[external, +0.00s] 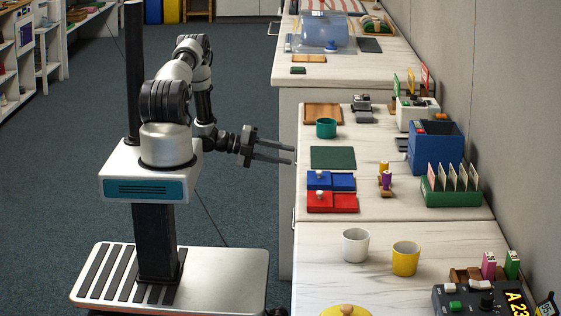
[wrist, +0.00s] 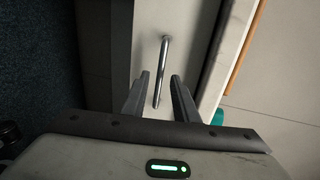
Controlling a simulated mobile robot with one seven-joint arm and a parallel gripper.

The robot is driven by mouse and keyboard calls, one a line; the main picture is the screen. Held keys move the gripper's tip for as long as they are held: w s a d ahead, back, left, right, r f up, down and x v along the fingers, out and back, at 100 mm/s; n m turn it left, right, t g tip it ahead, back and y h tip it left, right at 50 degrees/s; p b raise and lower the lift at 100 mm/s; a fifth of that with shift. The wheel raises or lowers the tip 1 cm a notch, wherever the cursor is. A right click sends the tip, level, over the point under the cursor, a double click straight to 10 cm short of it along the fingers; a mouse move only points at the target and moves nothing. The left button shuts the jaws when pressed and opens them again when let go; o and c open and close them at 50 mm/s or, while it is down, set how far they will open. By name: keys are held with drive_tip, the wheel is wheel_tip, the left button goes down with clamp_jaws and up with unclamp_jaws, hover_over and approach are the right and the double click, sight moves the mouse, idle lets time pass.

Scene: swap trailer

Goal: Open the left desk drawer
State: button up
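My gripper (external: 292,155) reaches to the front edge of the pale desk (external: 390,208), with its two fingers apart. In the wrist view my gripper (wrist: 160,76) is open. A thin silver bar handle (wrist: 164,62) on the pale drawer front (wrist: 185,20) shows between the two fingers, with gaps to both sides; whether it lies fully within their depth I cannot tell. The drawer front is seen nearly edge-on in the external view, so whether the drawer stands open at all is hard to tell.
On the desk stand a teal cup (external: 326,128), a green mat (external: 333,157), blue (external: 342,181) and red (external: 342,202) trays, and a blue box (external: 436,146). Another counter (external: 340,70) stands behind. The floor (external: 245,90) left of the desk is clear.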

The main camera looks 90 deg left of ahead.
drive_tip(key=shift+x, duration=1.3)
clamp_jaws()
drive_tip(key=f+b+v, duration=0.1)
drive_tip(key=f+v, duration=0.1)
drive_tip(key=v, duration=0.7)
drive_tip(key=f+b+v, duration=0.1)
drive_tip(key=f+v, duration=0.1)
drive_tip(key=v, duration=0.8)
drive_tip(key=shift+s, duration=0.45)
unclamp_jaws()
